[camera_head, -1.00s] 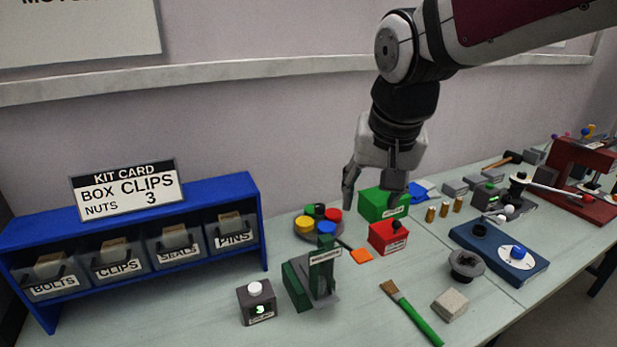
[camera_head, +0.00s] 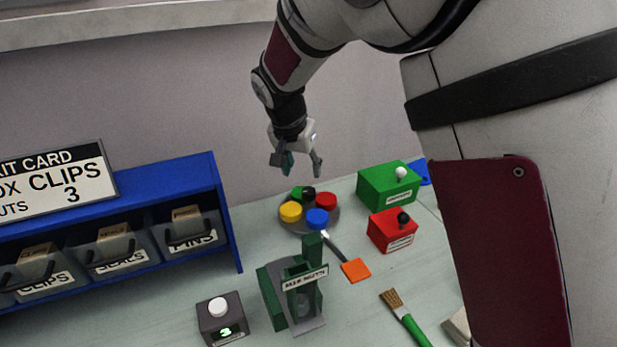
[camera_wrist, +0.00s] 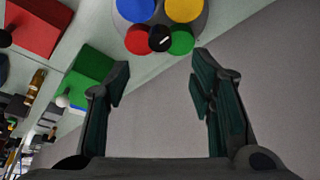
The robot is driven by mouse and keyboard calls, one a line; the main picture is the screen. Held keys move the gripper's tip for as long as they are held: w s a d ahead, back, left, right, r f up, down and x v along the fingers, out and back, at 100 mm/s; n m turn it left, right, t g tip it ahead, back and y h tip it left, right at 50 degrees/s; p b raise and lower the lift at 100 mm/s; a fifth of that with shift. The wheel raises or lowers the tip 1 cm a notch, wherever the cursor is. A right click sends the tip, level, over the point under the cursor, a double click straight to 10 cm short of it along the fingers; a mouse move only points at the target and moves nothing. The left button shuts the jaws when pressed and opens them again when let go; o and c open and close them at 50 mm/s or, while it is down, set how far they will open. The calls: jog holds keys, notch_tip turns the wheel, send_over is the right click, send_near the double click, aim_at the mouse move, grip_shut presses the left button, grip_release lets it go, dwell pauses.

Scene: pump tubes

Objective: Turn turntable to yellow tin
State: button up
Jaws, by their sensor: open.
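The turntable (camera_head: 298,229) is a grey disc on the table, left of the green box. It bears a yellow tin (camera_head: 291,211) at its left, a blue tin (camera_head: 317,218) at the front, a red tin (camera_head: 326,200) at the right and a green tin (camera_head: 297,193) at the back. A black knob (camera_head: 308,192) stands near the back between green and red. My gripper (camera_head: 297,172) is open and empty, above and behind the turntable. In the wrist view the turntable (camera_wrist: 160,20) lies at the top, beyond the open fingers (camera_wrist: 160,85).
An orange square (camera_head: 355,270) on a grey stem points from the turntable's front right. A green box (camera_head: 388,187) and a red box (camera_head: 392,230) stand to the right. A green press (camera_head: 292,290) stands in front. A blue bin rack (camera_head: 222,190) is at left.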

aim_at(308, 191)
jog(key=x, duration=1)
jog(key=shift+f, duration=0.25)
jog(key=shift+c, duration=0.6)
grip_shut()
